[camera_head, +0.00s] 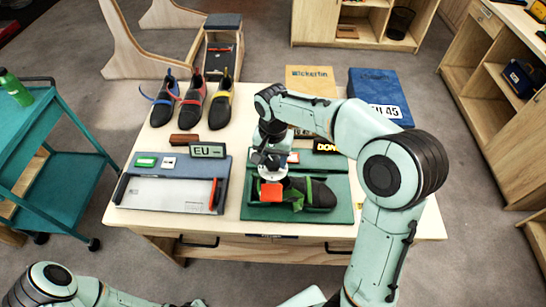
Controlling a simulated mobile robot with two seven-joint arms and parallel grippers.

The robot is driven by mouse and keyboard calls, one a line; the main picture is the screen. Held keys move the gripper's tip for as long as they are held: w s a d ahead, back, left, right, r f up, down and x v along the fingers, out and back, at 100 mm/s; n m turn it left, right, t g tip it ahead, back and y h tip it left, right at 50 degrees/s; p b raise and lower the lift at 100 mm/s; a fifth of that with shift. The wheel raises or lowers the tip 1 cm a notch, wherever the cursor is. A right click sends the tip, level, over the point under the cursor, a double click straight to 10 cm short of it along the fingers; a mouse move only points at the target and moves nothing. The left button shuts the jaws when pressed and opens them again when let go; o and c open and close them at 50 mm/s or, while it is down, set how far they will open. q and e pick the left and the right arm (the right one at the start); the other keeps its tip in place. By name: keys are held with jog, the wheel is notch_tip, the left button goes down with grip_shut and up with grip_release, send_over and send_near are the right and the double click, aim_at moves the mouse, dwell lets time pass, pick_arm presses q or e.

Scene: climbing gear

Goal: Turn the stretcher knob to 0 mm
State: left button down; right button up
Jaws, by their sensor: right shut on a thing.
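The shoe stretcher stands on a green base board (340,212) at the front right of the table. A dark shoe with green straps (318,194) lies on that board. The red stretcher knob (271,192) is at the shoe's left end. My right gripper (271,178) comes down from above onto the knob and is shut on it. Its fingertips are mostly hidden by the hand, and no scale reading can be made out. My left arm shows only at the bottom left; its gripper is out of view.
Left of the board is a blue-grey measuring board (190,170) with an EU display (207,151). Several climbing shoes (192,103) stand behind it. A yellow-brown box (310,80) and a blue EU 45 box (376,92) stand at the back right. A teal cart (50,130) is at the left.

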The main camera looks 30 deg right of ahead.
jog(key=n, duration=0.3)
jog(key=shift+n, duration=0.4)
jog(key=n, duration=0.3)
jog(key=shift+n, duration=0.3)
jog(key=n, duration=0.3)
jog(key=shift+n+p, duration=0.3)
jog(key=shift+p, duration=0.05)
jog(key=n, duration=0.3)
jog(key=shift+n, duration=0.3)
jog(key=n, duration=0.3)
jog(key=shift+n+p, duration=0.3)
jog(key=n, duration=0.3)
jog(key=shift+n, duration=0.4)
jog(key=n, duration=0.3)
pick_arm(q)
jog(key=shift+w+r, duration=1.15)
jog(key=shift+w, duration=0.2)
pick_arm(e)
jog(key=shift+f+n, duration=0.1)
jog(key=shift+n, duration=1.9)
